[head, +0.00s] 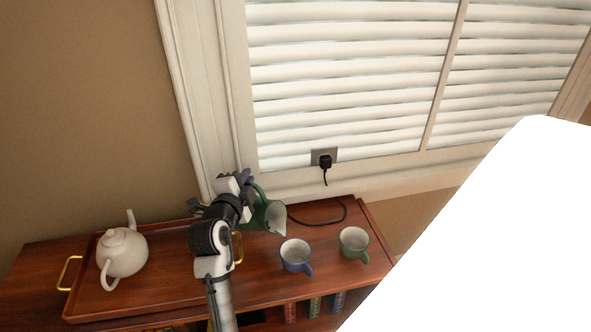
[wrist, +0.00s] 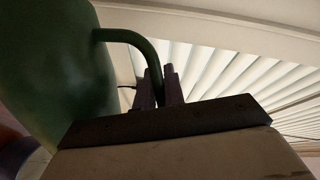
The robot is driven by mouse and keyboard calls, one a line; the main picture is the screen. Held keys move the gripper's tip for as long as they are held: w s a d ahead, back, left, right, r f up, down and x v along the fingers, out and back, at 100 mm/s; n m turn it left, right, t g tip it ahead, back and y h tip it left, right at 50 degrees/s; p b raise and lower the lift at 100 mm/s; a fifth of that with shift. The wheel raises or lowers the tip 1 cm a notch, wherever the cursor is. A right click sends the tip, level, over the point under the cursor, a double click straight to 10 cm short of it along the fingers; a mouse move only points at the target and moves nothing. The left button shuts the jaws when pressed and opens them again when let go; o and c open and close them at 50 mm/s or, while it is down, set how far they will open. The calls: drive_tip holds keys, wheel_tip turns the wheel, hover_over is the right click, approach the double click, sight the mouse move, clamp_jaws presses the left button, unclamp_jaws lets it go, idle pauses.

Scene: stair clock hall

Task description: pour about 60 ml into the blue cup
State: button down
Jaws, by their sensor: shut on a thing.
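The blue cup (head: 296,255) stands upright on the wooden cabinet top, right of the tray. A green pitcher (head: 266,214) is held tilted, its mouth toward the lower right, up and left of the blue cup. My gripper (head: 247,180) is shut on the pitcher's handle. In the wrist view my gripper (wrist: 160,88) has the green handle (wrist: 130,38) between its fingers, with the pitcher's body (wrist: 60,70) at left. A blurred bluish shape at the lower left may be the blue cup. No stream of liquid is visible, and I cannot tell the pitcher's contents.
A green cup (head: 354,243) stands right of the blue cup. A white teapot (head: 122,252) stands on the wooden tray (head: 170,282) with brass handles at left. A black cord (head: 327,215) runs from a wall plug behind the cups. A white surface blocks the lower right.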

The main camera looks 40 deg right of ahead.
drive_tip(key=w+r+n+p, duration=0.1)
drive_tip(key=p, duration=0.1)
drive_tip(key=w+r+n+g+p, duration=0.1)
drive_tip(key=shift+w+a+p, duration=0.35)
drive_tip(key=shift+w+p, duration=0.05)
drive_tip(key=f+n, duration=0.1)
drive_tip(key=w+f+g, duration=0.1)
drive_tip(key=f+n, duration=0.1)
drive_tip(key=shift+w+a+f+n+g+y, duration=0.1)
drive_tip(key=shift+w+a+n+g+y, duration=0.1)
drive_tip(key=shift+w+n+g+y, duration=0.15)
drive_tip(key=shift+w+f, duration=0.2)
drive_tip(key=shift+w, duration=0.2)
drive_tip(key=shift+w+a+n, duration=0.1)
drive_tip(key=shift+n, duration=0.15)
idle(0.8)
